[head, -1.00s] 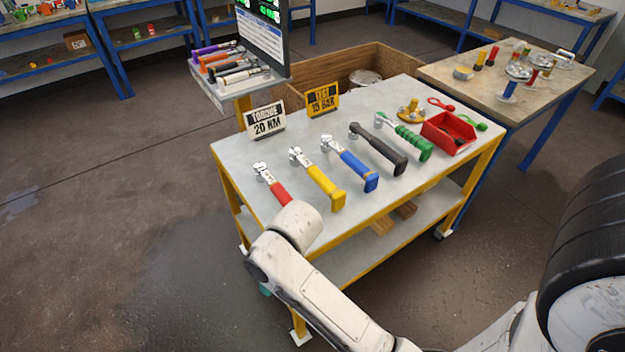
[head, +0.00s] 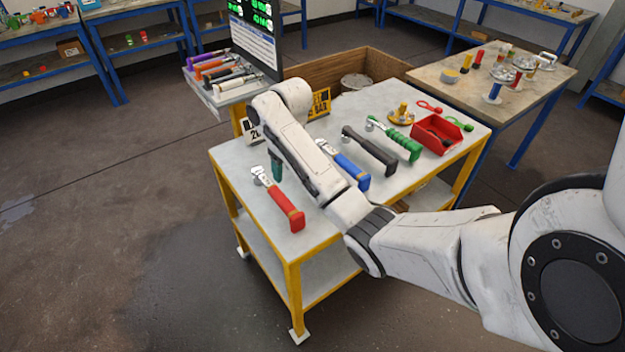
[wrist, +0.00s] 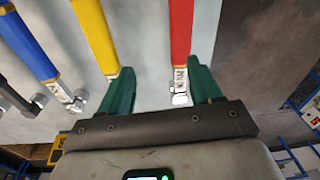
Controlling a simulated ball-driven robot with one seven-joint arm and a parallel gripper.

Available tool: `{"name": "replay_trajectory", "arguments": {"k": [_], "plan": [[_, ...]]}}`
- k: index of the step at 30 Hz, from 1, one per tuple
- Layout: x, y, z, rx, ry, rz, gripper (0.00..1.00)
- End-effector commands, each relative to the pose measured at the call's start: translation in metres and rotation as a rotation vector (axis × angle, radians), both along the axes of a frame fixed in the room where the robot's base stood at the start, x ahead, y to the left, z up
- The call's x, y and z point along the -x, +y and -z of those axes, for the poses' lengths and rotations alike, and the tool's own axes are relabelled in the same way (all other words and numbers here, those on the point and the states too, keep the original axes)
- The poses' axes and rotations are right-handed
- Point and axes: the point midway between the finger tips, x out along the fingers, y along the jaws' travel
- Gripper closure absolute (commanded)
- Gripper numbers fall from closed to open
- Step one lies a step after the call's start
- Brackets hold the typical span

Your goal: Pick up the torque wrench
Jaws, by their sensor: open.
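Several torque wrenches lie in a row on the grey table top, and the frames do not settle which one is meant. The red wrench (head: 279,199) is at the left end, the blue wrench (head: 350,168), black wrench (head: 369,151) and green wrench (head: 396,139) to its right. The yellow wrench (wrist: 94,36) is hidden behind my arm in the head view. My gripper (wrist: 160,87) is open and empty above the table. In the wrist view the red wrench's metal head (wrist: 181,86) shows between the fingers, nearer the right one; the yellow one is by the left finger.
A red bin (head: 437,134), a yellow flanged part (head: 401,114) and the partly hidden yellow sign (head: 319,103) stand on the table (head: 228,158). A monitor (head: 254,32) rises behind a side shelf of tools. A wooden crate (head: 372,63) is behind the table.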

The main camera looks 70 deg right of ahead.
Motion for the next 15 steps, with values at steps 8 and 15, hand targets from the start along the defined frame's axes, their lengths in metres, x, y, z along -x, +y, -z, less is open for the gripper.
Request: {"name": "replay_trajectory", "arguments": {"k": [8, 15], "plan": [[0.036, -0.068, -0.023, 0.008, 0.083, 0.094, 0.36], [0.040, -0.072, 0.003, 0.004, 0.092, 0.101, 0.36]]}}
